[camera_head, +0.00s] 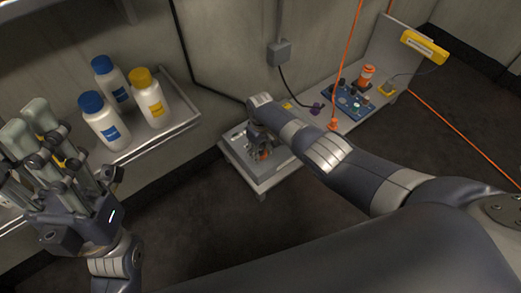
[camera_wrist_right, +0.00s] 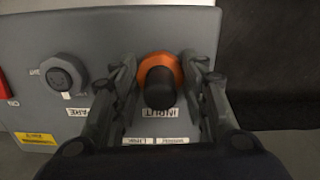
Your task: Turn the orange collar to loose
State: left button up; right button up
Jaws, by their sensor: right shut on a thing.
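The orange collar (camera_wrist_right: 158,58) is a ring around a dark round connector (camera_wrist_right: 160,88) on a grey panel (camera_wrist_right: 105,35) in the right wrist view. A label reading INPUT, upside down, sits just below it. In the head view a bit of the orange collar (camera_head: 264,155) shows under my right gripper (camera_head: 259,143), over the low bench. My right gripper's fingers (camera_wrist_right: 160,72) stand on both sides of the collar, shut on it. The exact contact points are hard to see. My left gripper (camera_head: 45,135) is empty at the left, its fingers apart, in front of the shelf.
A grey capped connector (camera_wrist_right: 64,73) labelled SPARE is left of the collar, with a red part (camera_wrist_right: 3,85) at the edge. White bottles (camera_head: 105,120) stand on a shelf (camera_head: 185,121). A blue board (camera_head: 350,100) lies farther along the bench. Orange cables (camera_head: 460,132) hang and run nearby.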

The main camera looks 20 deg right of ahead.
jog(key=shift+n, duration=0.6)
jog(key=o, duration=1.1)
jog(key=shift+c, duration=0.2)
notch_tip(320, 180, up, 12)
dwell(0.5)
